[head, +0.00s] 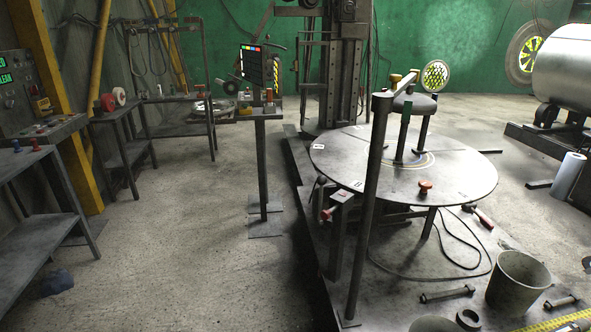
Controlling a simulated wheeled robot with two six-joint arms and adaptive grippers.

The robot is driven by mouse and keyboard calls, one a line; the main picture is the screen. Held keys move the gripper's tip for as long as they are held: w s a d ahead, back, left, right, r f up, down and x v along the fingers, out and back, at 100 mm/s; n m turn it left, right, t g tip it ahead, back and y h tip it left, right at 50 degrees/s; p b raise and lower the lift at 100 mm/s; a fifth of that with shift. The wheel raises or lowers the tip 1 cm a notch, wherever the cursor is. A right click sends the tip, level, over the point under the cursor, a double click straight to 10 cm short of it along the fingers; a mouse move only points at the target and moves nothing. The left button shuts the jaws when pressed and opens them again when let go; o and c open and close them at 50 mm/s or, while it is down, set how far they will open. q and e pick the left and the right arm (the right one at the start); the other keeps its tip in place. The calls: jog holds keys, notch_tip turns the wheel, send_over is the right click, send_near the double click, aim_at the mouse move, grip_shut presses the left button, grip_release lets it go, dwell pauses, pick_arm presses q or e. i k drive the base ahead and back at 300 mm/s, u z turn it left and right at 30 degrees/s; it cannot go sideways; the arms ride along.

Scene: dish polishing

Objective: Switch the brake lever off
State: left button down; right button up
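Neither of my grippers is in view. A large round grey table (465,185) stands right of the middle. At its front left edge, a small post-mounted box (341,197) carries a short lever with a red end (328,213). A tall dark post (366,215) in front of the table has an arm at its top with an orange knob (395,78). A red knob (425,187) sits on the table's front edge. None is labelled, so I cannot tell which is the brake lever or how it is set.
A pedestal with a screen (257,67) stands left of the table. A control panel (20,85) and benches line the left wall. A bucket (517,283), bolts (447,294) and a dark cable (400,277) lie around the table's foot. The floor between the benches and pedestal is mostly clear.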

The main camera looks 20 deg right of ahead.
aim_at(321, 180)
jog(key=i, duration=1.25)
jog(key=z, duration=3.15)
jog(key=i, duration=0.5)
jog(key=u, duration=0.85)
